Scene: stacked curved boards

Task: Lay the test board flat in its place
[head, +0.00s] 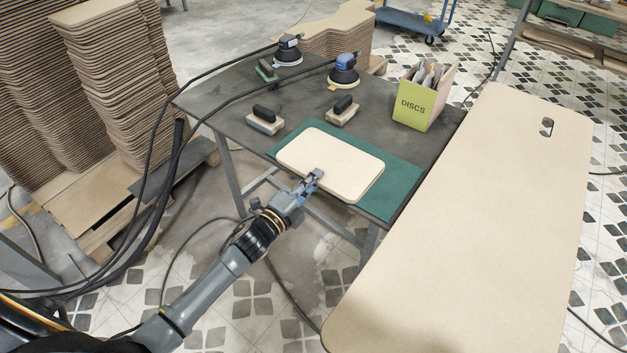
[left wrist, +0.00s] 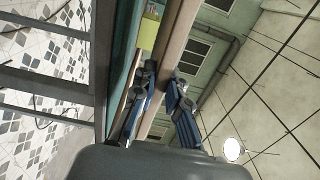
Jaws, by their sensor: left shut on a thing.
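The test board (head: 330,162) is a pale wooden panel with rounded corners. In the head view it lies over the green mat (head: 402,190) at the near edge of the dark table. My left gripper (head: 314,178) is shut on the board's near edge. In the left wrist view the board (left wrist: 176,45) shows edge-on between the fingers of my left gripper (left wrist: 160,92). The mat shows as a green strip beside it, with a narrow gap that I cannot judge exactly. My right gripper is not in view.
Two sanders (head: 343,72) with hoses, two sanding blocks (head: 266,120) and a yellow-green DISCS box (head: 418,104) stand on the dark table (head: 225,105). A large pale board (head: 470,235) fills the right side. Stacked curved boards (head: 110,80) stand at left.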

